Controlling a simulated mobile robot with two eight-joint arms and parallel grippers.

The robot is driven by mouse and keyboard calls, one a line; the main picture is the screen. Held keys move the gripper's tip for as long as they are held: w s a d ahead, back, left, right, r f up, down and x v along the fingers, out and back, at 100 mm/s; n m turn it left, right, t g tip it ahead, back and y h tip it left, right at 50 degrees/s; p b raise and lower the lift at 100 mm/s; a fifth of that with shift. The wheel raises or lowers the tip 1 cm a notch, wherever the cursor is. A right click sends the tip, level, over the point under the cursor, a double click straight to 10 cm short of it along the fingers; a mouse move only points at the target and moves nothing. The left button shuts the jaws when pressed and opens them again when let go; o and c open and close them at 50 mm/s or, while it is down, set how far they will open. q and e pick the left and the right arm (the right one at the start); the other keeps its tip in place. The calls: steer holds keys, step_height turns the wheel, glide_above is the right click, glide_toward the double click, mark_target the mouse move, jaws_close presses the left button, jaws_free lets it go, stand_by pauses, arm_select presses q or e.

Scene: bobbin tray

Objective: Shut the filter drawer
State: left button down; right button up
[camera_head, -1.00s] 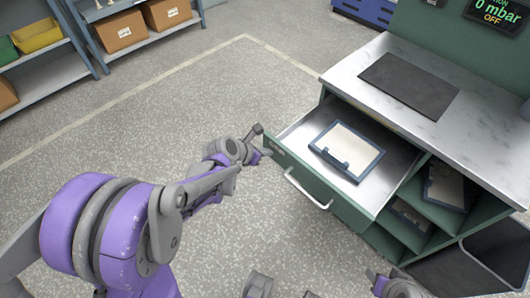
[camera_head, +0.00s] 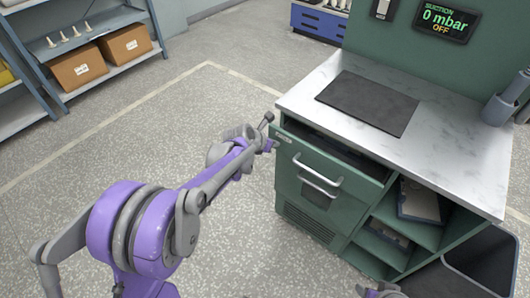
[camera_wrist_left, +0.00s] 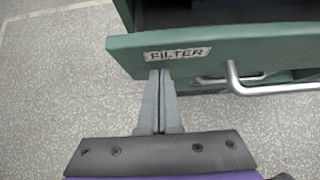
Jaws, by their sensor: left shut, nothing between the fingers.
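The filter drawer (camera_head: 345,182) is the upper green drawer of the cabinet, with a silver bar handle. It stands out a little, with a narrow dark gap above its front. In the left wrist view the drawer front (camera_wrist_left: 240,46) carries a "FILTER" label, and its dark inside shows behind the top edge. My left gripper (camera_head: 270,144) is at the drawer's left end. In the left wrist view its fingers (camera_wrist_left: 158,75) are shut and empty, tips at the front's lower edge just under the label; whether they touch is unclear.
A marble worktop (camera_head: 450,138) with a dark mat (camera_head: 367,102) lies above the drawer. A lower drawer with its own handle is beneath. Open shelves (camera_head: 405,225) and a dark bin (camera_head: 485,262) are to the right. The floor at left is clear.

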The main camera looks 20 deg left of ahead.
mark_target(284, 133)
arm_select(q)
steer(key=w, duration=0.1)
steer(key=w+d, duration=0.1)
steer(key=w, duration=0.1)
steer(key=w+d, duration=0.1)
steer(key=w, duration=0.1)
steer(key=shift+w+r, duration=0.1)
steer(key=shift+w, duration=0.05)
steer(key=shift+r, duration=0.1)
